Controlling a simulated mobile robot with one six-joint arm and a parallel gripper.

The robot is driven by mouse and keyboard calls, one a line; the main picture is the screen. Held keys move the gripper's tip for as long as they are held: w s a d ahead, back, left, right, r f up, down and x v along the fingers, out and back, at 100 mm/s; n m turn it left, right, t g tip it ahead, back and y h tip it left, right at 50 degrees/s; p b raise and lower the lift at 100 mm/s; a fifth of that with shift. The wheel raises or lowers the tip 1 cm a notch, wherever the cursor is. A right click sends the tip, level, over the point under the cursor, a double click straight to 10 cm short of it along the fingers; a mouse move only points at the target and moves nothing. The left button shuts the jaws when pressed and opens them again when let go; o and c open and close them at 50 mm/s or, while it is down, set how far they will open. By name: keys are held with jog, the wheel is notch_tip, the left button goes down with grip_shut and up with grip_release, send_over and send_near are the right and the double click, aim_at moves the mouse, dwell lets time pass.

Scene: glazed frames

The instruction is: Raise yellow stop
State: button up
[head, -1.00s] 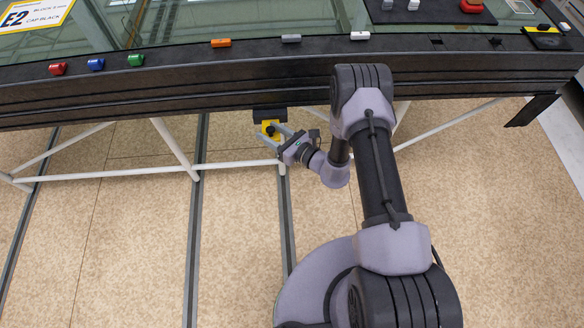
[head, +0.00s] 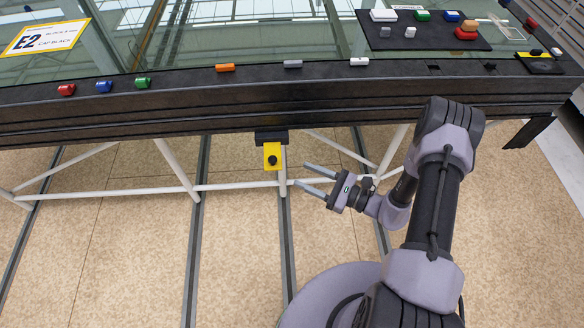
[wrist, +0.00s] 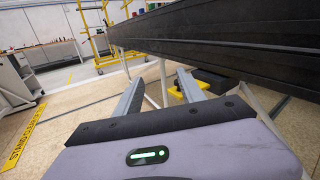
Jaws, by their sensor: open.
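The yellow stop (head: 272,162) is a small yellow plate with a black knob. In the head view it hangs under a black bracket (head: 271,137) on the front edge of the table. My gripper (head: 303,175) is right of the stop and slightly lower, apart from it. Its two fingers are spread and empty, pointing left. In the wrist view my gripper (wrist: 160,76) is open, and a yellow piece, probably the stop (wrist: 177,92), shows beside the right fingertip, partly hidden by that finger.
The dark table edge (head: 180,108) runs above my gripper. White struts (head: 176,168) stand below it near the stop. Small coloured blocks, including an orange one (head: 225,68), lie along the table rim. A black mat (head: 400,44) with several blocks is at the upper right.

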jog(key=s+a+r+n+g+h+b, duration=0.1)
jog(key=s+a+r+n+g, duration=0.1)
jog(key=r+n+g, duration=0.3)
jog(key=s+a+r+n+g+b, duration=0.1)
jog(key=s+a+r+n+g, duration=0.2)
jog(key=r, duration=0.7)
jog(key=s+n+g, duration=0.1)
jog(key=n+g, duration=0.1)
jog(key=n, duration=0.1)
jog(key=shift+s+h, duration=0.3)
jog(key=shift+h, duration=0.1)
